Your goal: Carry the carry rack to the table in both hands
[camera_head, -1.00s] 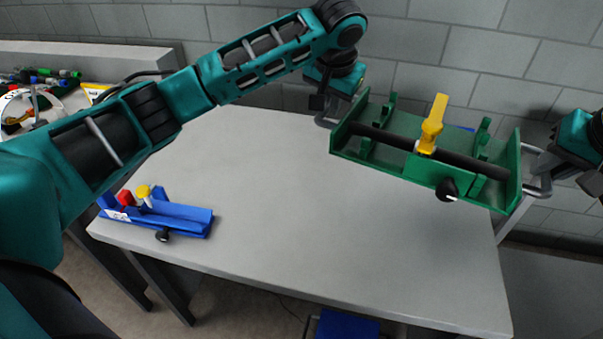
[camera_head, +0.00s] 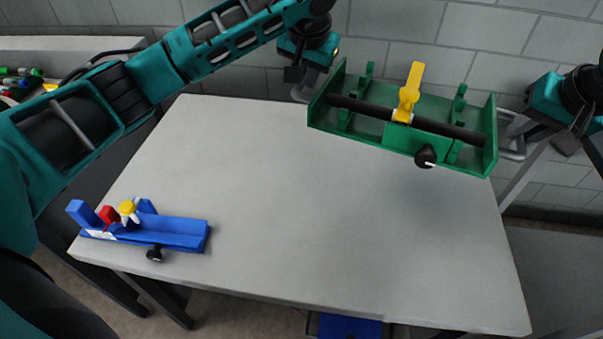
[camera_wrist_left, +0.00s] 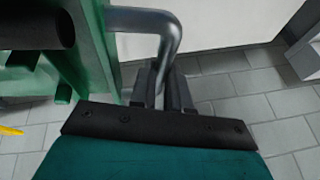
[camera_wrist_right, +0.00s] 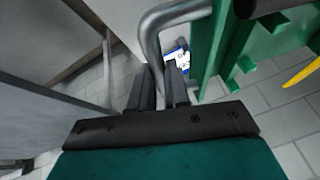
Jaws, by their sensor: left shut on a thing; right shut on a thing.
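The green carry rack (camera_head: 370,130) hangs over the far right part of the grey table (camera_head: 300,220), level or nearly so. It holds a black bar with a yellow-handled tool (camera_head: 408,92) and a black knob. My left gripper (camera_wrist_left: 165,92) is shut on the grey handle at the rack's left end. My right gripper (camera_wrist_right: 160,88) is shut on the grey handle at the rack's right end. The rack appears held above the tabletop; the gap beneath it is hard to judge in the head view.
A blue rack (camera_head: 170,232) with red and yellow parts stands at the table's near left corner. The middle and front right of the tabletop are bare. A grey block wall rises behind. A side surface with coloured pens (camera_head: 22,72) is at the far left.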

